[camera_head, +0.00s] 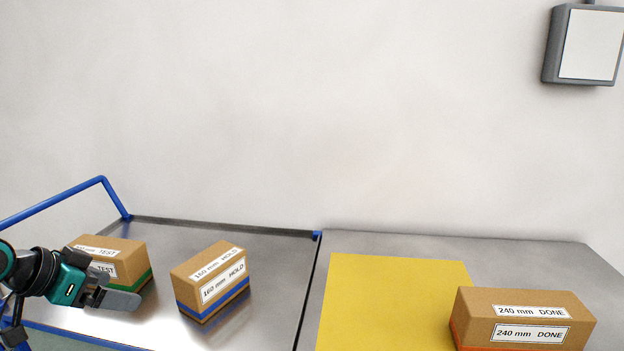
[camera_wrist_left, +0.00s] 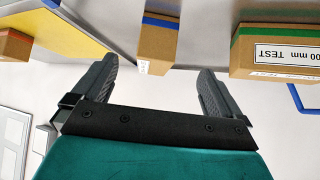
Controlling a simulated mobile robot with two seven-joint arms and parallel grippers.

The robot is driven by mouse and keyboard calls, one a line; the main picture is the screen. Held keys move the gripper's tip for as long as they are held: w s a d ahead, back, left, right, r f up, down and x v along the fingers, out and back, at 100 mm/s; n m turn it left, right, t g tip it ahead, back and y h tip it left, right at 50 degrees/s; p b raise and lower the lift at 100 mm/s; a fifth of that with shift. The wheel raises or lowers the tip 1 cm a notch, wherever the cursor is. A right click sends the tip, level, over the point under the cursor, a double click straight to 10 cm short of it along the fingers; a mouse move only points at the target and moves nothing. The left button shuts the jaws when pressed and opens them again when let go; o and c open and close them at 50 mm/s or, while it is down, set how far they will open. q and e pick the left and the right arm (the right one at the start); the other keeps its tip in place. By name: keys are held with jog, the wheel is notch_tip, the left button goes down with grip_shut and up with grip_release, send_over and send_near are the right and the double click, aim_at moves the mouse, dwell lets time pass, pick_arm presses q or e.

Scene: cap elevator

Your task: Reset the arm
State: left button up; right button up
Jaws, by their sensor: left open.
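My left gripper (camera_head: 122,290) comes in from the left edge in the head view, in front of a cardboard box with a green band, the TEST box (camera_head: 130,256). The gripper partly covers that box. In the left wrist view the two fingers (camera_wrist_left: 152,88) are spread apart with nothing between them. The TEST box also shows at the upper right of that view (camera_wrist_left: 285,25). A blue-banded HOLD box (camera_head: 208,283) stands on the metal surface to the right of the gripper, apart from it. It shows beyond the fingers in the wrist view (camera_wrist_left: 157,40). My right gripper is in neither view.
An orange-banded 240 mm DONE box (camera_head: 524,322) stands at the right, partly over a yellow mat (camera_head: 385,300). A blue rail (camera_head: 60,202) edges the left metal surface (camera_head: 265,255). A grey wall panel (camera_head: 588,45) hangs at upper right. Most of the yellow mat is clear.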

pick_arm(q)
jog(key=s+d+f+t+h, duration=0.1)
jog(key=s+d+f, duration=0.2)
jog(key=d+f, duration=0.55)
jog(key=s+d+f, duration=0.3)
jog(key=d+f, duration=0.4)
jog(key=f, duration=0.2)
jog(key=s+d+f+n+t+y, duration=0.1)
jog(key=s+d+f, duration=0.1)
jog(key=s, duration=0.4)
jog(key=s+d+f+n+y+p, duration=0.1)
jog(key=s+d+f+y, duration=0.1)
jog(key=s+f, duration=0.3)
jog(key=shift+s+d+n+t, duration=0.35)
jog(key=shift+s+n+t, duration=0.05)
jog(key=shift+s, duration=0.45)
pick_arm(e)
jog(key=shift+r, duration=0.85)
